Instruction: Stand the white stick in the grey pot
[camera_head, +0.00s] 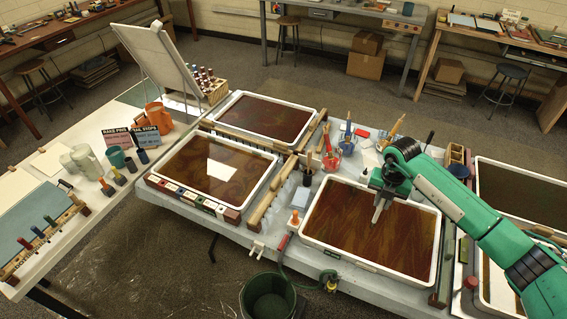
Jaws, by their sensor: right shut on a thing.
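My right gripper (379,208) hangs over the front right marbling tray (316,240), pointing down. It is shut, and a small pale piece shows at its fingertips, which looks like the white stick; most of it is hidden or too small to make out. A small greyish pot (308,177) with thin brown sticks in it stands left of the gripper, behind that tray's left corner. I cannot tell for sure that this is the grey pot. My left gripper is not in view.
Near the pot stand a red pot (332,161) and a blue-handled tool (348,132). Two more trays of dark liquid lie to the left, one behind the other. A wooden bar (262,206) runs beside them. A green bucket (268,298) stands on the floor in front.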

